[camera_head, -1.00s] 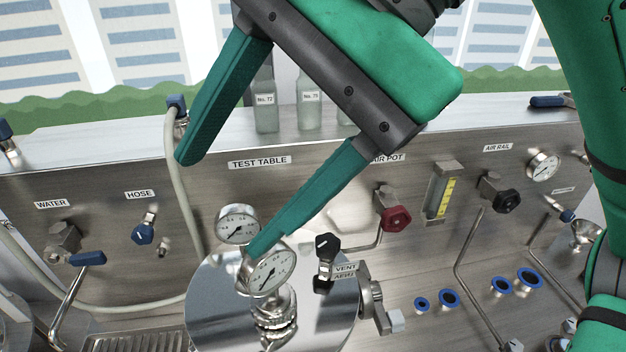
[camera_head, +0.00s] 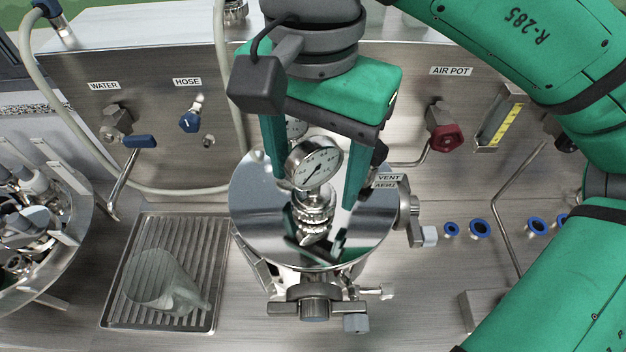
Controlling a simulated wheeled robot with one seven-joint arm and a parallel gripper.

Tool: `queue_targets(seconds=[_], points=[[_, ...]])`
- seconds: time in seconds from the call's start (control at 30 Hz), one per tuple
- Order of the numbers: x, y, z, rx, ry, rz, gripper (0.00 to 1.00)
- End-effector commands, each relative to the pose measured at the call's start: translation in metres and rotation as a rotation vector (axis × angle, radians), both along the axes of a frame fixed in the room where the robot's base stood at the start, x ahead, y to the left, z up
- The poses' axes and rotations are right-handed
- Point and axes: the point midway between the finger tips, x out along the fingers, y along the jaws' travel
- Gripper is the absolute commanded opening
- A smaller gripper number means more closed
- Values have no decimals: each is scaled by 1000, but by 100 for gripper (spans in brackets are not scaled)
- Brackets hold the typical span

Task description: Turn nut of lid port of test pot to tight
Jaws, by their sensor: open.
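The test pot's round shiny lid (camera_head: 255,225) is near the middle of the head view. A pressure gauge (camera_head: 314,163) stands on its port, with a ridged metal nut (camera_head: 314,212) at the fitting below the dial. My gripper (camera_head: 314,188) is open and points down over the lid. Its green fingers show to the left and right of the gauge, apart from each other. The dial stands in front of part of the gripper. The left fingertip is hard to make out, and I cannot tell whether either finger touches the nut.
The vent label (camera_head: 389,178) and its valve, partly hidden, are close right of my gripper. Clamps (camera_head: 314,303) ring the pot. A red air pot knob (camera_head: 446,140) is on the back panel. A drain tray (camera_head: 212,300) holding a clear glass vessel (camera_head: 165,283) lies left.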

Motion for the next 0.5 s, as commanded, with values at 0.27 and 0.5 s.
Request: queue_targets(seconds=[0.27, 0.5], points=[[0, 0, -26, 1, 0, 1, 64], [0, 1, -28, 1, 0, 0, 64]])
